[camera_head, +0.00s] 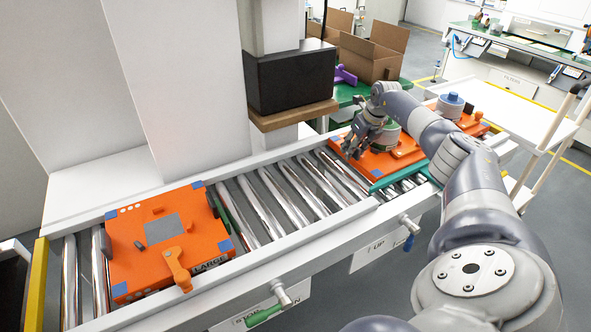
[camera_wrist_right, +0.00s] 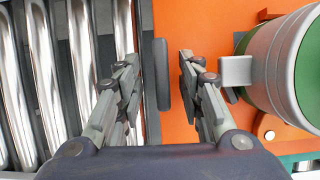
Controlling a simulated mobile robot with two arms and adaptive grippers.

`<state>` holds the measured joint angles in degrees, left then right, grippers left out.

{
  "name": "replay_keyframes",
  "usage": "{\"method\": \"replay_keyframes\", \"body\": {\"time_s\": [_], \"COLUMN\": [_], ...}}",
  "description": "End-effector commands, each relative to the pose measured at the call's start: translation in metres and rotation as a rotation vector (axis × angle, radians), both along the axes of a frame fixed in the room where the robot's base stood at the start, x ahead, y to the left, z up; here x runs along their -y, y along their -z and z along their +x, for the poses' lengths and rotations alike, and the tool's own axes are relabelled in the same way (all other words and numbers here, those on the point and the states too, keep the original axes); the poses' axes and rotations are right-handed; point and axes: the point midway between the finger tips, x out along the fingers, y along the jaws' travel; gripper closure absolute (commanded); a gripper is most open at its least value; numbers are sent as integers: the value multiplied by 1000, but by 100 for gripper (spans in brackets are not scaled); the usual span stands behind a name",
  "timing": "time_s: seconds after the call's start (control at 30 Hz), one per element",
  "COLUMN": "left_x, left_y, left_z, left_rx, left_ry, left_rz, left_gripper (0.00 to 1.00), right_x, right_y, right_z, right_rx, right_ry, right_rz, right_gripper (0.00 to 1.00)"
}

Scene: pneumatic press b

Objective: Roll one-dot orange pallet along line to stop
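An orange pallet (camera_head: 385,163) lies on the roller line (camera_head: 290,195) at the right, with a grey-and-green cylinder (camera_head: 386,136) on it. I cannot read its dot marking in the head view. My right gripper (camera_head: 357,145) is over this pallet's left side. In the right wrist view the gripper (camera_wrist_right: 158,60) is open, its fingers on either side of a dark upright bar (camera_wrist_right: 161,78) at the edge of the orange pallet (camera_wrist_right: 180,125); contact cannot be told. Another orange pallet (camera_head: 185,262), with several white dots and a "LARGE" label, lies at the left. My left gripper is out of view.
Bare rollers lie between the pallets, beneath the press head (camera_head: 290,78). A further orange pallet (camera_head: 470,124) with a blue-topped part stands at the right. Cardboard boxes (camera_head: 370,58) stand behind.

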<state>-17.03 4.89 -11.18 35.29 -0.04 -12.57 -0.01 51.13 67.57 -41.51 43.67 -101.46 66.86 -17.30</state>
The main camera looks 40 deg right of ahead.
Motion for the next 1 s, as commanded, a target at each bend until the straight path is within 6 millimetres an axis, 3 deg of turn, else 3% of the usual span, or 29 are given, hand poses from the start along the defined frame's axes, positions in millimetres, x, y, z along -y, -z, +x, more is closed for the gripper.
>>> {"method": "replay_keyframes", "body": {"time_s": [0.5, 1.0], "left_x": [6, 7], "left_y": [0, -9], "left_z": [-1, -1], "left_rx": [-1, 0], "left_ry": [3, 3], "left_rz": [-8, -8], "left_gripper": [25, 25], "right_x": [-2, -3], "right_y": [-66, -80], "right_z": [-27, -29], "right_rx": [5, 6], "right_ry": [2, 3], "right_rz": [-7, -7], "right_gripper": [65, 65]}}
